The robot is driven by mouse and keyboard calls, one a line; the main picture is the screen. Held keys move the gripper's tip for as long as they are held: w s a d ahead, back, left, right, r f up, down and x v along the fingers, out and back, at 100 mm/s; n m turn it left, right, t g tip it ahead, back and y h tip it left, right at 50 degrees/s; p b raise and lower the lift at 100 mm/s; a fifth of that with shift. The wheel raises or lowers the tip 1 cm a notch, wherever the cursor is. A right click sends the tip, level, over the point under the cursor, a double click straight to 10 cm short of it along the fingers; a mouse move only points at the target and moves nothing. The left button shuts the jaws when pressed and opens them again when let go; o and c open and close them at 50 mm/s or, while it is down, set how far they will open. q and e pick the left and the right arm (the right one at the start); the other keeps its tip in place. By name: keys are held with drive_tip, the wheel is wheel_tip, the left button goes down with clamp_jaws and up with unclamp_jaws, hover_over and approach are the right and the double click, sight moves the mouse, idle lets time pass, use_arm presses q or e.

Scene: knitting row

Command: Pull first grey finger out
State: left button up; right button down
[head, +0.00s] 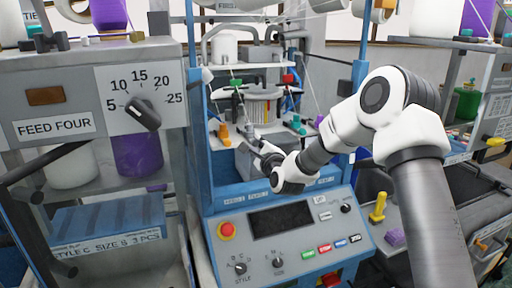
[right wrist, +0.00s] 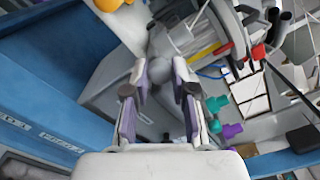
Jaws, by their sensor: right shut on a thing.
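The knitting head (head: 263,108) stands in the blue frame, with coloured fingers around it. My right gripper (head: 256,146) reaches in from the right to the front of the knitting head, low between the orange finger (head: 224,134) and the teal finger (head: 296,126). In the right wrist view my right gripper (right wrist: 167,78) is closed on a grey finger (right wrist: 160,70), whose rounded end shows between the fingertips. The rest of the grey finger is mostly hidden. My left gripper is not in view.
A green finger (head: 238,85), a red finger (head: 288,79) and a purple finger (right wrist: 232,130) also sit around the head. Below is a control panel (head: 290,232) with a red stop button (head: 227,230). A feed cabinet (head: 60,90) stands left. Yarn threads run overhead.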

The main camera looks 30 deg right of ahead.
drive_tip(key=c, duration=0.9)
unclamp_jaws()
drive_tip(key=shift+f, duration=0.1)
drive_tip(key=shift+c, duration=0.2)
drive_tip(key=shift+d, duration=0.1)
drive_tip(key=shift+s, duration=0.15)
drive_tip(key=v, duration=1.1)
drive_tip(key=shift+s, duration=0.4)
drive_tip(key=shift+a, duration=0.25)
